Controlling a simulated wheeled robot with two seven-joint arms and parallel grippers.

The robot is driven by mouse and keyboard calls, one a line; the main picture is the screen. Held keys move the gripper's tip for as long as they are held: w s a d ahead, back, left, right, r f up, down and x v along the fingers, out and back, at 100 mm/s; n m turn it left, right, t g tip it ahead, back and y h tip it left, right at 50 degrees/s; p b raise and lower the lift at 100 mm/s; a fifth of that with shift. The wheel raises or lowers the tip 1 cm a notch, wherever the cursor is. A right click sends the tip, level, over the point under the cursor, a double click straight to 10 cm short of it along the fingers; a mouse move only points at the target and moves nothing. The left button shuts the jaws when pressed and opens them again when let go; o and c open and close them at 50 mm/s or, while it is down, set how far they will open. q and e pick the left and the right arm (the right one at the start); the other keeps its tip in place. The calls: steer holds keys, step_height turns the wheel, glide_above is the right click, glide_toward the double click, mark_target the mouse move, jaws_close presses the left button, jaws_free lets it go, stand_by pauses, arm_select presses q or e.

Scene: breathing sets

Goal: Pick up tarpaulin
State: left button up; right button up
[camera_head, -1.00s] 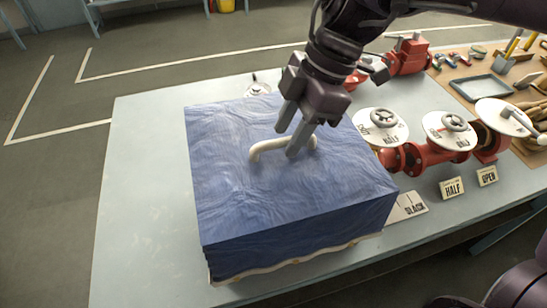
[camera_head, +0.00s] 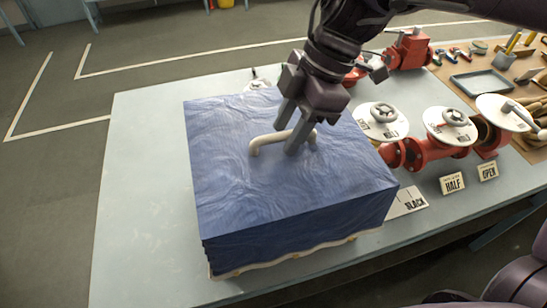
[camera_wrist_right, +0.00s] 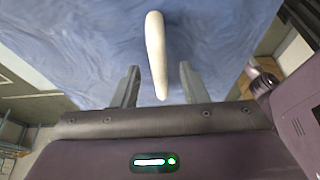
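The blue tarpaulin (camera_head: 250,190) covers a box-shaped bulk on the table. A pale, bar-like handle (camera_head: 266,139) stands on its top. My right gripper (camera_head: 286,139) reaches down from above at the handle, one finger on each side of it. In the right wrist view the handle (camera_wrist_right: 156,50) runs between the two fingers (camera_wrist_right: 158,90), which are apart with gaps on both sides. The gripper is open. Whether the fingertips touch the tarpaulin is unclear. My left gripper is not in view.
Red valves with white round plates (camera_head: 449,126) stand right of the tarpaulin. Small signs reading HALF (camera_head: 453,183), OPEN (camera_head: 488,172) and SLACK (camera_head: 407,202) are near them. A grey tray (camera_head: 482,83) and tools lie at the right. The table (camera_head: 140,190) is bare left of the tarpaulin.

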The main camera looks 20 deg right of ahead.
jaws_close()
stand_by(1.3)
